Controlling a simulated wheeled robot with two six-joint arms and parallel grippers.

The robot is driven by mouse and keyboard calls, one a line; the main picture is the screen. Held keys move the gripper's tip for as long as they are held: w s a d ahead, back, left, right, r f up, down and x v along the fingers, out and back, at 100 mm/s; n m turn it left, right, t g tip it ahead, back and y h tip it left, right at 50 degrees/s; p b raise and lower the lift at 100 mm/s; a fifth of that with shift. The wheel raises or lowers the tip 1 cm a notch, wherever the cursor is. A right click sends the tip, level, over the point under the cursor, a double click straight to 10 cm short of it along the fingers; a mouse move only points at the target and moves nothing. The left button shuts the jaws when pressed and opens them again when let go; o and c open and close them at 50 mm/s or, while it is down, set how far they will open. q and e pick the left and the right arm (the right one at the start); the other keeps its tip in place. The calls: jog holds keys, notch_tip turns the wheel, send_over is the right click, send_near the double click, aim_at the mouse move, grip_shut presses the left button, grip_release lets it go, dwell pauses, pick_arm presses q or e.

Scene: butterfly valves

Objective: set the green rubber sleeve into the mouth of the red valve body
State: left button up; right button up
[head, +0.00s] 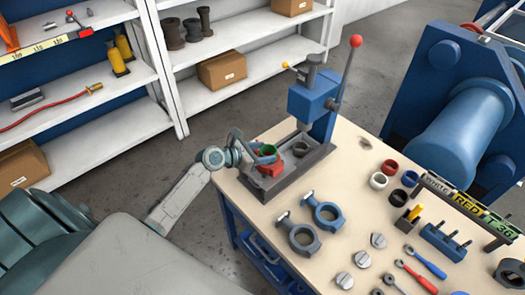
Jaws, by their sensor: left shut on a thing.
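The green rubber sleeve (267,149) is a small ring at the press on the near left of the bench. My left gripper (258,154) comes in from the left and is shut on the sleeve. The red valve body (271,169) sits on the press base just below the sleeve, partly hidden by the gripper. At this size I cannot tell whether the sleeve touches its mouth or is just above it. My right gripper is not in view.
A blue press (314,100) with a red-knobbed lever rises behind the valve body. Shelves (120,80) stand at the back left.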

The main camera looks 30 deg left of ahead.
pick_arm(q)
jog(key=shift+f, duration=0.6)
dwell(0.7)
jog(key=o, duration=1)
jog(key=shift+o, duration=0.2)
jog(key=shift+r, duration=0.1)
notch_tip(320, 180, up, 7)
jog(key=p, duration=0.6)
jog(key=shift+p, duration=0.35)
